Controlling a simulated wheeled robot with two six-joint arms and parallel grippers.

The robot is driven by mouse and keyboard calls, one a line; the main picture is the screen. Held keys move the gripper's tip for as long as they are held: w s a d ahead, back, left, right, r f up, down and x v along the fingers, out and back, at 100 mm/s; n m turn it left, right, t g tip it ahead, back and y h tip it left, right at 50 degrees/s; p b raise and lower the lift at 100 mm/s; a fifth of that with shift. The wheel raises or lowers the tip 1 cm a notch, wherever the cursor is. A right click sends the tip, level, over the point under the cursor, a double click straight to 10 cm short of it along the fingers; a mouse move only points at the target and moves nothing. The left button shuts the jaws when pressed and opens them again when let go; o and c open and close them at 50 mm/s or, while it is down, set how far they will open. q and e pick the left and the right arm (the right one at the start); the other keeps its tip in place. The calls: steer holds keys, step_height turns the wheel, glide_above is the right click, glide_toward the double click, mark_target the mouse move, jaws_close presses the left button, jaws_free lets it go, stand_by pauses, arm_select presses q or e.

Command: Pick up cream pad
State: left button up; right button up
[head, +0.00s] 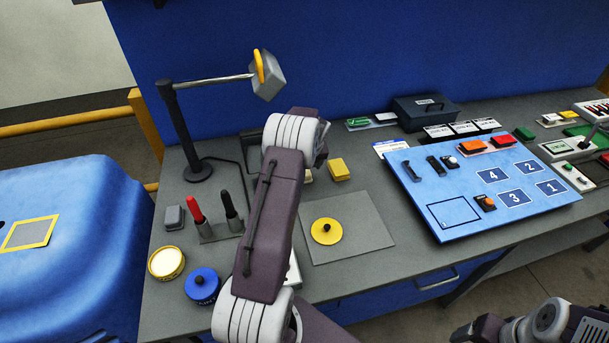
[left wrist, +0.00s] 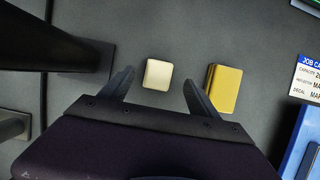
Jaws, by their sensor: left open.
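The cream pad (left wrist: 158,74) is a small pale block lying on the grey bench top in the left wrist view. In the head view only a sliver of it (head: 308,176) shows beside my left arm. My left gripper (left wrist: 159,82) is open and empty, with one finger on each side of the pad and a gap to both. In the head view its fingers are hidden behind my own arm. My right arm shows at the bottom right of the head view, but its fingers cannot be made out.
A yellow block (left wrist: 224,89) lies just right of the right finger; it also shows in the head view (head: 339,169). A black stand (head: 184,130) rises to the left. A grey mat (head: 362,226) with a yellow knobbed disc (head: 326,231) and a blue panel (head: 470,205) lie to the right.

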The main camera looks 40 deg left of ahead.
arm_select(q)
steer(key=shift+a+f, duration=0.15)
steer(key=shift+f, duration=0.2)
steer(key=p+x, duration=0.1)
steer(key=x, duration=0.2)
steer(key=shift+f, duration=0.4)
steer(key=shift+w+a+f, duration=0.1)
steer(key=shift+w+f, duration=0.05)
steer(key=shift+f, duration=0.1)
steer(key=shift+r, duration=0.15)
steer(key=c, duration=1.5)
